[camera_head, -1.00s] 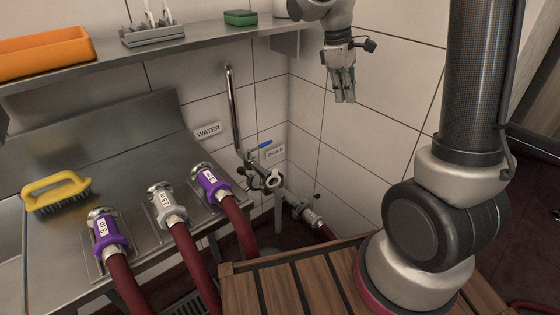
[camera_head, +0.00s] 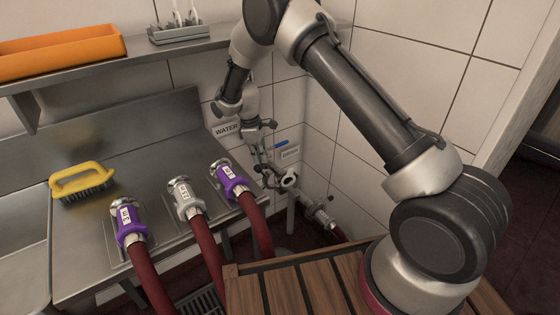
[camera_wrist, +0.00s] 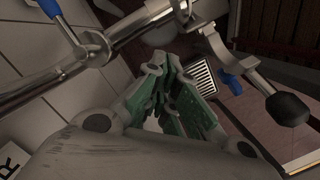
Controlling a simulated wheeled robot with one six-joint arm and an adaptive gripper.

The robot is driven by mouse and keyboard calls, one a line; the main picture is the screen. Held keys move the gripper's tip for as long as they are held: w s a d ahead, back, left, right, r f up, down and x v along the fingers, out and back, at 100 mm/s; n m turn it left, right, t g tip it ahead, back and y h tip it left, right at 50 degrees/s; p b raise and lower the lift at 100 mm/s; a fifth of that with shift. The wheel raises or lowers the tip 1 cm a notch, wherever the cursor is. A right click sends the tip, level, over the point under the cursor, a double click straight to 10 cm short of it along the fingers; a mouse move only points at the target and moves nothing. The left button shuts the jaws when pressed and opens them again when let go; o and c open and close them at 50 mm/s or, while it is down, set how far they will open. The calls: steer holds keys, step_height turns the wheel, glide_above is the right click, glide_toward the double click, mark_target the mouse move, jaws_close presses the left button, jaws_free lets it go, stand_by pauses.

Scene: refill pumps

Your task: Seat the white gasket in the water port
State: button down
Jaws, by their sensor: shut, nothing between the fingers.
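My gripper (camera_head: 260,160) points down at the pipework, just left of and above that ring, partly hidden by my own wrist. In the wrist view my gripper's green fingers (camera_wrist: 163,70) are shut with nothing held between them. They are close beside the steel pipe (camera_wrist: 125,42).
The WATER sign (camera_head: 226,130) is by my wrist. The blue valve handle (camera_wrist: 48,8) and a black-knobbed clamp lever (camera_wrist: 287,108) flank my fingers. Several hoses, including a grey-collared one (camera_head: 187,200), rest on the steel counter, left. A yellow brush (camera_head: 80,182) lies there too.

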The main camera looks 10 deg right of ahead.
mark_target(290, 169)
steer(key=s+d, duration=0.1)
steer(key=d, duration=0.2)
steer(key=s+d, duration=0.2)
steer(key=d, duration=0.2)
steer(key=s+d+f, duration=0.1)
steer(key=d, duration=0.2)
steer(key=shift+s+d, duration=0.25)
steer(key=shift+d, duration=0.15)
steer(key=shift+f, duration=0.3)
steer(key=shift+w+a, duration=0.1)
steer(key=shift+a, duration=0.45)
